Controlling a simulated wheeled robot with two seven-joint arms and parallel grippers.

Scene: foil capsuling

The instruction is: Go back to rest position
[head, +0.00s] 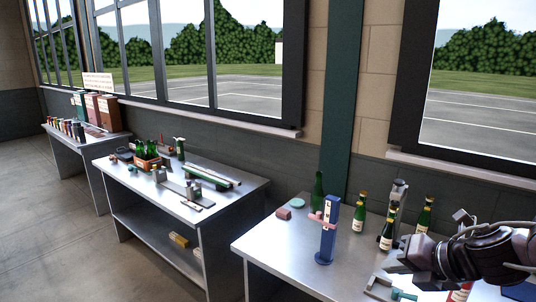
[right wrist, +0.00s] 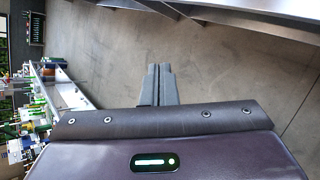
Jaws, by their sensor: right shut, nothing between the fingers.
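My right gripper (head: 402,260) comes in from the right in the head view, over the right end of the nearest metal table (head: 275,245). In the right wrist view its two grey fingers (right wrist: 158,72) lie together, shut and empty, with bare floor behind them. My left gripper is not in view. Several green bottles stand on the nearest table, among them one with a gold neck and a label (head: 388,234) and a plain one (head: 318,190) at the back. My right arm hides part of the table's right end.
A blue upright device (head: 328,232) stands near the table's front edge. A grey tool (head: 378,284) lies near my gripper. A second table (head: 115,170) holds a bottle crate (head: 147,161). Floor on the left is clear.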

